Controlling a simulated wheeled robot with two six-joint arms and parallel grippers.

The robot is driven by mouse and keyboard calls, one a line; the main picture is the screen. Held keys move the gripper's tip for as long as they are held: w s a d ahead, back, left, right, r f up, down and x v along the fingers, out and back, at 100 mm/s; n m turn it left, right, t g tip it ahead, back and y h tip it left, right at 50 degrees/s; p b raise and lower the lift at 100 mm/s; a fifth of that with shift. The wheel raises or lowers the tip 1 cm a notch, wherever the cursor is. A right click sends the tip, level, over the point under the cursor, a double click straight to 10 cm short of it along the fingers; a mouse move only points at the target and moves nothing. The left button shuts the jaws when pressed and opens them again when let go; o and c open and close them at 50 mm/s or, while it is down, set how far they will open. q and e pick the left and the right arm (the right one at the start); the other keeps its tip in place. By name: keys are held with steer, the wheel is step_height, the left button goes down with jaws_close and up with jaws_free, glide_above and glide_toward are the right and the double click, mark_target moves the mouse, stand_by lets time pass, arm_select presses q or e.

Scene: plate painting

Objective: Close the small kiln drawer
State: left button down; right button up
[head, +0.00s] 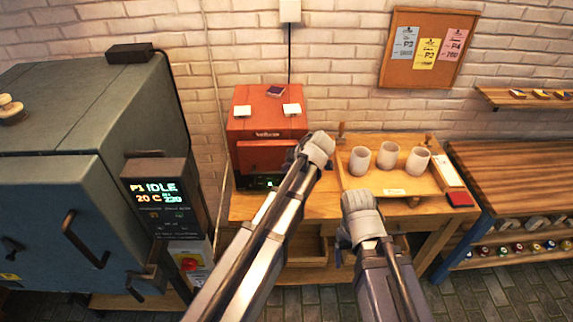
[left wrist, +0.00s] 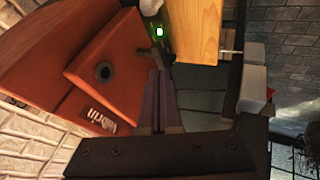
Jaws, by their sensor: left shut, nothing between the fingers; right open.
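The small red-orange kiln (head: 267,120) stands on the wooden bench against the brick wall. Its drawer front (head: 262,155) shows as a lighter panel standing out from the body; how far out is hard to tell. In the left wrist view the drawer front (left wrist: 110,70) has a dark round spot, beside the kiln's lettering. My left gripper (head: 299,160) is shut and empty at the drawer's right edge; contact cannot be made out. Its fingers show in the left wrist view (left wrist: 158,75), beside the panel. My right gripper (head: 343,240) is open and empty, low in front of the bench.
A wooden tray (head: 393,190) with three white cups stands right of the kiln. A large grey kiln (head: 75,190) with an IDLE display fills the left. A slatted table (head: 520,170) with paint jars below is at right. Small tiles lie on the small kiln's top.

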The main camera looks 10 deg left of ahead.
arm_select(q)
steer(key=p+v, duration=0.5)
steer(key=v, duration=0.2)
steer(key=shift+s+d+r, duration=0.15)
steer(key=shift+d+r, duration=0.05)
steer(key=shift+d, duration=0.1)
steer(key=s+a+f+m+g+h, duration=0.2)
steer(key=s+m+h, duration=0.1)
steer(key=s+m, duration=0.6)
steer(key=s+a+f+m+g+h, duration=0.1)
steer(key=s+f+m+h, duration=0.15)
steer(key=s+m, duration=0.6)
steer(key=s+d+f+m+g+b, duration=0.1)
steer(key=s+d+f+m+b, duration=0.4)
steer(key=d+f+b, duration=0.6)
steer(key=shift+s+f+m+y+b, duration=0.15)
steer(key=shift+f+m+y+b, duration=0.2)
steer(key=shift+m, duration=0.3)
